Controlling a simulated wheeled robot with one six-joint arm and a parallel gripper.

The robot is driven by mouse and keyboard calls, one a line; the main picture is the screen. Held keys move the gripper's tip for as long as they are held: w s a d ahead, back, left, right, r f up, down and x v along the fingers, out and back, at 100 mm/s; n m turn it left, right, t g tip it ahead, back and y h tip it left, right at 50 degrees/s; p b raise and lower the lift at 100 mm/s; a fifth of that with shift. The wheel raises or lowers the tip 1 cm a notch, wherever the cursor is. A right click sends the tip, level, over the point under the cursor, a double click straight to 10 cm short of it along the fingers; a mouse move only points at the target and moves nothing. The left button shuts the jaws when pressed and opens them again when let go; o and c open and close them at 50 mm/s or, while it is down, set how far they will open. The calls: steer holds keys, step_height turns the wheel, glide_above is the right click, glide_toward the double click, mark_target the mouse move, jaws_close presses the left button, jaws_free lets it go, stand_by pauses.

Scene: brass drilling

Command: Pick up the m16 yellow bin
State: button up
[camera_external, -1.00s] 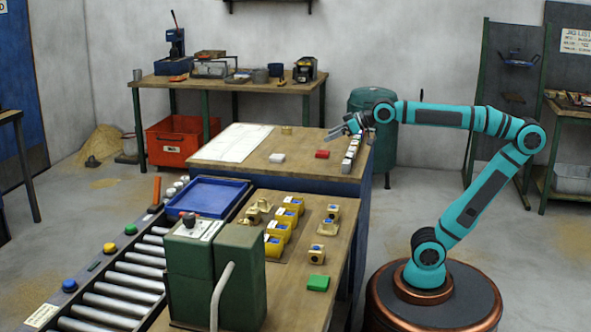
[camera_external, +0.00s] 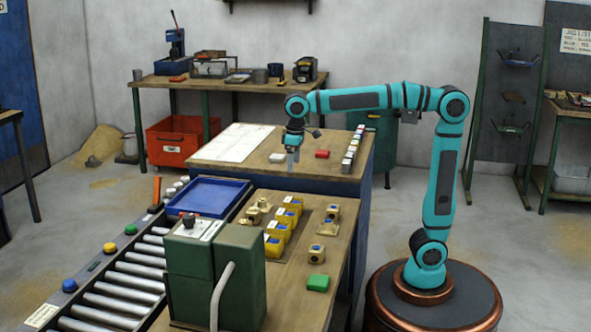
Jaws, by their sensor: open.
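Several yellow bins stand in a row on the near wooden bench; I see one at the back (camera_external: 293,205), ones in the middle (camera_external: 279,232) and one at the front (camera_external: 273,246). They carry white labels and hold blue contents, but the labels are too small to read, so I cannot tell which is m16. My gripper (camera_external: 292,165) points down above the front edge of the far bench, behind and above the row. It is open and holds nothing that I can see.
Brass fittings (camera_external: 333,212) and a green block (camera_external: 318,283) lie right of the bins. A green machine (camera_external: 214,270) stands in front of them. A blue tray (camera_external: 207,197) is to the left.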

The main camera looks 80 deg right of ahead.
glide_toward(293, 205)
steer(key=shift+g, duration=0.3)
steer(key=f, duration=0.1)
steer(key=w+d+f, duration=0.1)
steer(key=f, duration=0.1)
steer(key=d+f, duration=0.1)
steer(key=f, duration=0.1)
steer(key=shift+w+d+f, duration=0.15)
steer(key=shift+w+d, duration=0.05)
steer(key=shift+w, duration=0.05)
steer(key=shift+s+d+f, duration=0.1)
steer(key=shift+f, duration=1.4)
steer(key=shift+s+d+f, duration=0.1)
steer(key=shift+f, duration=1.45)
steer(key=shift+c, duration=0.2)
steer(key=c, duration=1.1)
